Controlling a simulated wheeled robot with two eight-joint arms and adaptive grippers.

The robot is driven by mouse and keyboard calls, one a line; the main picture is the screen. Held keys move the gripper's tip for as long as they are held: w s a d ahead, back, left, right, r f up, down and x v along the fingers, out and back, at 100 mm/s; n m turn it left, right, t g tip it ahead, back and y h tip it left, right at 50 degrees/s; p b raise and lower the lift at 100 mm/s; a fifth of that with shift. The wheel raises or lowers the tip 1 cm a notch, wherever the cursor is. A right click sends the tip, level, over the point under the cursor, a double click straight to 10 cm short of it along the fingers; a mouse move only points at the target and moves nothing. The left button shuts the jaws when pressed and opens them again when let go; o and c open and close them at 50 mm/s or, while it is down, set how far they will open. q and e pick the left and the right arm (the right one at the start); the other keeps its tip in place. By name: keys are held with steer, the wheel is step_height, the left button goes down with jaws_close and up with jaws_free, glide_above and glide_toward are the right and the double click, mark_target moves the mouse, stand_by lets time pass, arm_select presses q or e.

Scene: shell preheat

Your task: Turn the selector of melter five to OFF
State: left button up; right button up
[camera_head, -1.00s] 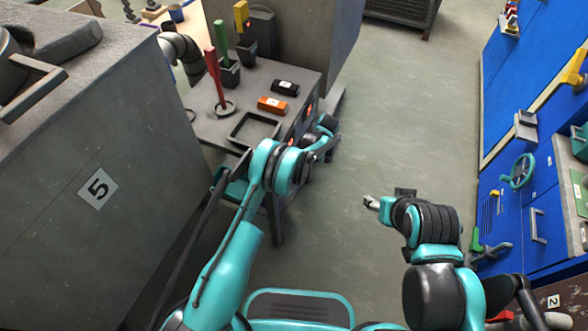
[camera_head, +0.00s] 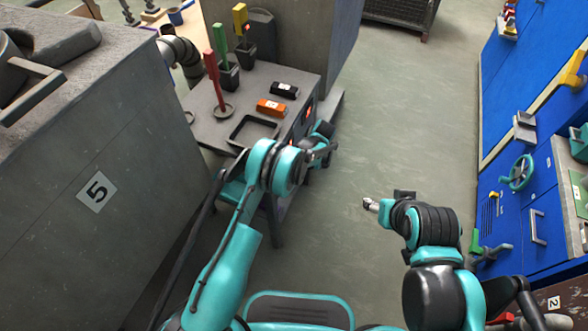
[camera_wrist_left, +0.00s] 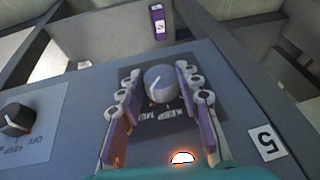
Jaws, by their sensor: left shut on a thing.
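In the left wrist view, the selector (camera_wrist_left: 161,84) is a round grey knob with a pale pointer line, on a dark plate beside a white label 5 (camera_wrist_left: 266,142). Its lettering is partly hidden; KEEP shows in part. The fingers of my left gripper (camera_wrist_left: 158,108) are on both sides of this knob and shut on it. In the head view my left gripper (camera_head: 322,150) is at the front face of the grey bench, and the selector is hidden there. My right gripper (camera_head: 373,205) hangs over the floor, too small to tell its jaws.
Another selector (camera_wrist_left: 17,119), with OFF and KEEP lettering, is at the left of the wrist view. A lamp (camera_wrist_left: 182,158) glows near my left fingers. A large grey block marked 5 (camera_head: 140,140) stands at left, blue cabinets (camera_head: 515,90) at right. The floor (camera_head: 400,110) between is clear.

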arm_select(q)
steer(key=shift+s+a+n+t+h, duration=0.15)
steer(key=shift+t+h, duration=0.1)
steer(key=shift+t, duration=0.7)
steer(key=shift+s+d+n+t+h, duration=0.1)
steer(key=shift+n+t+h, duration=0.15)
steer(key=shift+t, duration=0.65)
steer(key=shift+s+a+n+t+h, duration=0.15)
steer(key=shift+t+h, duration=0.15)
steer(key=shift+t, duration=0.65)
steer(key=o, duration=1.2)
steer(key=shift+c, duration=0.2)
steer(key=v, duration=1.2)
